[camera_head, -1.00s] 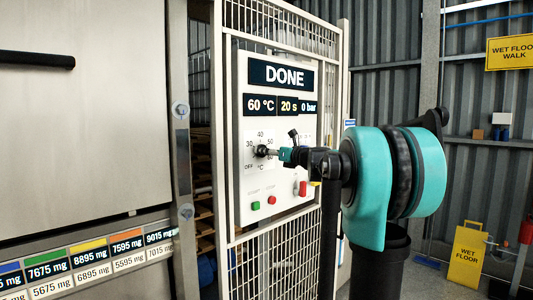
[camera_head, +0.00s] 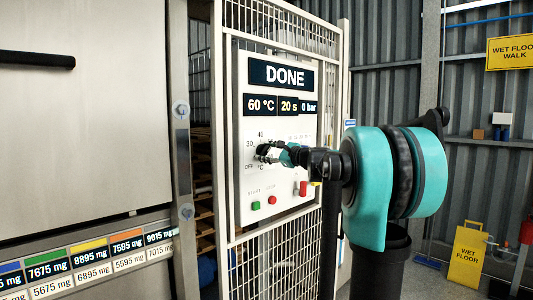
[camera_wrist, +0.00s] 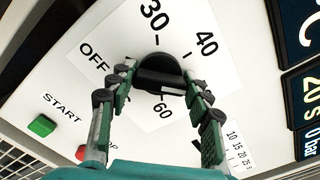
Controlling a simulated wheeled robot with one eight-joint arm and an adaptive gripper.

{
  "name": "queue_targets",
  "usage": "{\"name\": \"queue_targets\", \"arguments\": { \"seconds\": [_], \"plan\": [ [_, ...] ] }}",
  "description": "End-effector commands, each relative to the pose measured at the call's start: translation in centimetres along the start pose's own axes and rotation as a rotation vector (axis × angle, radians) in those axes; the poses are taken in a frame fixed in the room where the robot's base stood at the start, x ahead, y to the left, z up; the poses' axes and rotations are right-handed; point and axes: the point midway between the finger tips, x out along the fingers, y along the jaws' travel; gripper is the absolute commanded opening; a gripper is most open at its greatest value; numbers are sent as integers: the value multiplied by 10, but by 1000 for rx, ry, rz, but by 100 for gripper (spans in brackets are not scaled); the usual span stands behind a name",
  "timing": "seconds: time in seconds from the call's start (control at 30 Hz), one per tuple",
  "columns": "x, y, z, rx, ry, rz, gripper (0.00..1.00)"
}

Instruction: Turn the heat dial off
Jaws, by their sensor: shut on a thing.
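The heat dial (camera_wrist: 160,73) is a black round knob with a raised bar across it, on a white panel. My gripper (camera_wrist: 160,77) is shut on the dial, one finger at each end of the bar. In the head view my gripper (camera_head: 268,153) reaches the panel from the right and mostly covers the dial. The display (camera_head: 261,105) reads 60 °C, and the upper display (camera_head: 282,76) reads DONE.
A green START button (camera_wrist: 42,125) and a red button (camera_wrist: 83,153) sit below the dial. A red handle (camera_head: 302,188) is at the panel's lower right. A mesh frame (camera_head: 275,265) surrounds the panel. A yellow wet floor sign (camera_head: 467,258) stands at right.

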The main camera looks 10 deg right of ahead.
Motion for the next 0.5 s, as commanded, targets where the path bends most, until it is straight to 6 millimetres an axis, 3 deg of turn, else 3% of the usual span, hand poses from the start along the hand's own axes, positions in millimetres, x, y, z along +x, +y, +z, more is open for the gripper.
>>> {"name": "queue_targets", "arguments": {
  "seconds": [0.5],
  "plan": [
    [0, 1, 0, -489, 0, 1, 20]
  ]
}}
